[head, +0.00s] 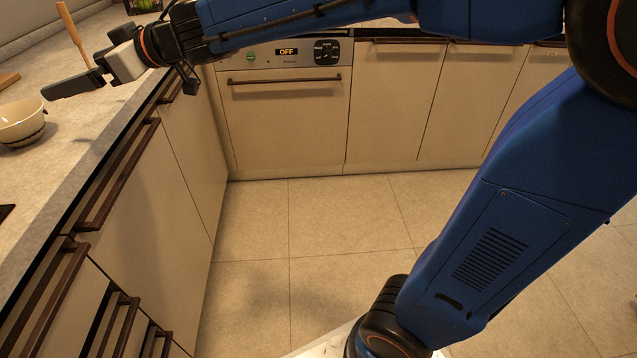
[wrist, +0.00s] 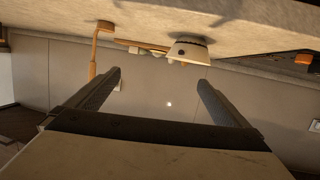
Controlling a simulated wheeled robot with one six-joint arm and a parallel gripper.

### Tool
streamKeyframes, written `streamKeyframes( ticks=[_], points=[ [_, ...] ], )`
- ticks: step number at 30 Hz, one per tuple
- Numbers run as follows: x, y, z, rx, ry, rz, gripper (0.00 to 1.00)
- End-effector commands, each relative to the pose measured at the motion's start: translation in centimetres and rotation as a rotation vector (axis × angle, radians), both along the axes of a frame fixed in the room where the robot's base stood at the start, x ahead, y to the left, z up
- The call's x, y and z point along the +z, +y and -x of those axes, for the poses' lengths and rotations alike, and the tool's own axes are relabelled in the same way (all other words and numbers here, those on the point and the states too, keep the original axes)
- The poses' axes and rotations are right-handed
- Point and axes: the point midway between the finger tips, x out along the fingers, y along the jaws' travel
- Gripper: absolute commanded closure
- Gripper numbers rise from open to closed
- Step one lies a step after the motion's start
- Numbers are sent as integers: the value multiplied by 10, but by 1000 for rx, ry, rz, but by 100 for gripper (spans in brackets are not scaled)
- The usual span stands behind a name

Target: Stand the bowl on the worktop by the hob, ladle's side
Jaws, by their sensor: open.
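The cream bowl (head: 22,122), with a dark band near its base, stands upright on the left worktop (head: 60,150), partly cut off by the left picture edge. In the wrist view, which looks upside down, the bowl (wrist: 190,50) shows beyond the fingers, nearer the right one. My gripper (head: 72,84) is over the worktop, behind the bowl in the head view. In the wrist view my gripper (wrist: 159,78) has its fingers wide apart with nothing between them. I cannot make out a ladle or the hob for certain.
An upright wooden rod (head: 72,35) stands behind my gripper; it also shows in the wrist view (wrist: 93,65). A wooden board (head: 8,80) lies at the far left. A dark edge (head: 5,212) shows nearer. A crate with green items (head: 145,5) stands at the back.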

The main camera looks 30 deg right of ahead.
Motion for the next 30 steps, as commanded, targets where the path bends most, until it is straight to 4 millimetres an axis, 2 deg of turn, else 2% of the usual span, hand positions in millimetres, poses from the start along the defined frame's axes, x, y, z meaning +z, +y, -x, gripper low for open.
streamKeyframes(
  ticks=[3, 5, 6, 8, 9, 12, 14, 16, 18, 21, 24, 27, 30],
  points=[
    [13, -75, -22, -237, -58, -10, 0],
    [13, -120, -28, -371, -71, 3, 0],
    [10, -152, -29, -461, -70, 17, 0],
    [1, -199, -26, -590, -56, 48, 0],
    [-8, -230, -20, -671, -37, 72, 0],
    [-38, -302, 7, -852, 47, 145, 0],
    [-61, -338, 32, -940, 117, 194, 0],
    [-92, -373, 66, -1018, 219, 251, 0],
    [-124, -398, 106, -1070, 335, 304, 0],
    [-169, -416, 165, -1089, 510, 369, 0],
    [-205, -416, 217, -1062, 663, 407, 0],
    [-227, -409, 254, -1016, 770, 426, 0],
    [-239, -402, 274, -978, 828, 433, 0]
  ],
)
